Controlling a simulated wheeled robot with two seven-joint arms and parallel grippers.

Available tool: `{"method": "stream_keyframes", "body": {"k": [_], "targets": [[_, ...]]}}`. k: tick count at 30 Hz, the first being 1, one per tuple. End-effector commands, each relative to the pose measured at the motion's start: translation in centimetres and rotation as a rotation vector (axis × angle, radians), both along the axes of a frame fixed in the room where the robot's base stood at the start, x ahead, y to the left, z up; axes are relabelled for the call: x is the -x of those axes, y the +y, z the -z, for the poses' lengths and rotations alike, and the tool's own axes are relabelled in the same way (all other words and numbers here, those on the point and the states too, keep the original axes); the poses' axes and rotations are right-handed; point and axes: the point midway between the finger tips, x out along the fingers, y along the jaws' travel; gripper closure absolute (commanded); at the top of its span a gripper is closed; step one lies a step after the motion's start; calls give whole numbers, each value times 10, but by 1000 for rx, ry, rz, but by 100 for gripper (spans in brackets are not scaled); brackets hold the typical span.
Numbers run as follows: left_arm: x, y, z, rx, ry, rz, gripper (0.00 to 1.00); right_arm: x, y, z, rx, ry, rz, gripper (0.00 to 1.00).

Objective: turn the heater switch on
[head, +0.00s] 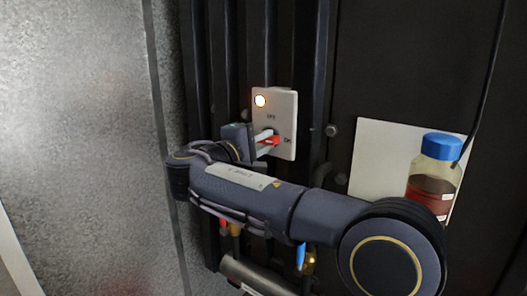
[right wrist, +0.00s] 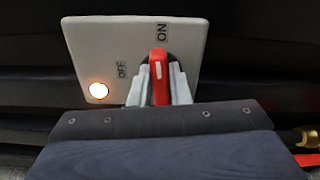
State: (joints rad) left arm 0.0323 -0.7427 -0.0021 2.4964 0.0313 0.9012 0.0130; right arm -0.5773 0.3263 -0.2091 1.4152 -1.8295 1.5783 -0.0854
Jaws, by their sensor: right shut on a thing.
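The heater switch is a white plate (head: 287,115) on the dark ribbed panel, with OFF and ON labels and a glowing round lamp. The plate also shows in the right wrist view (right wrist: 95,45), turned, with ON at the top. Its red handle (right wrist: 159,62) has a white mark and points to the ON label. My right gripper (head: 266,138) is shut on the red handle, with one pale finger on each side of it; the fingers also show in the right wrist view (right wrist: 158,88). The handle's base is partly hidden. My left gripper is not in view.
A bottle with a blue cap (head: 440,165) and dark red contents stands at the right, in front of a white sheet (head: 375,160). A black cable hangs at the upper right. Below my right arm are a metal cylinder (head: 250,275) and small coloured parts, partly covered.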

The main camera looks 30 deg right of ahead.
Motion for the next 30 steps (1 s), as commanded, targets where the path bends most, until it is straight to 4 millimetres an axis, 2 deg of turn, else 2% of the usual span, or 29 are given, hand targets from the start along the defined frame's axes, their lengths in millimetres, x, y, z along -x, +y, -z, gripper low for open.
{"method": "stream_keyframes", "body": {"k": [1, 7, 25, 26, 30], "targets": [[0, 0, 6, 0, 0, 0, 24, 0, 0, 4, -10, -20, 0, 100], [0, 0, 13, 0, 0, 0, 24, 0, 0, 3, -39, -89, 0, 100], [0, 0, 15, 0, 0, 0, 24, 0, 0, 3, -54, -122, 0, 100], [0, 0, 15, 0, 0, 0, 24, 0, 0, 3, -53, -121, 0, 80], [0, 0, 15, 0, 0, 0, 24, 0, 0, 2, -52, -121, 0, 62]]}}
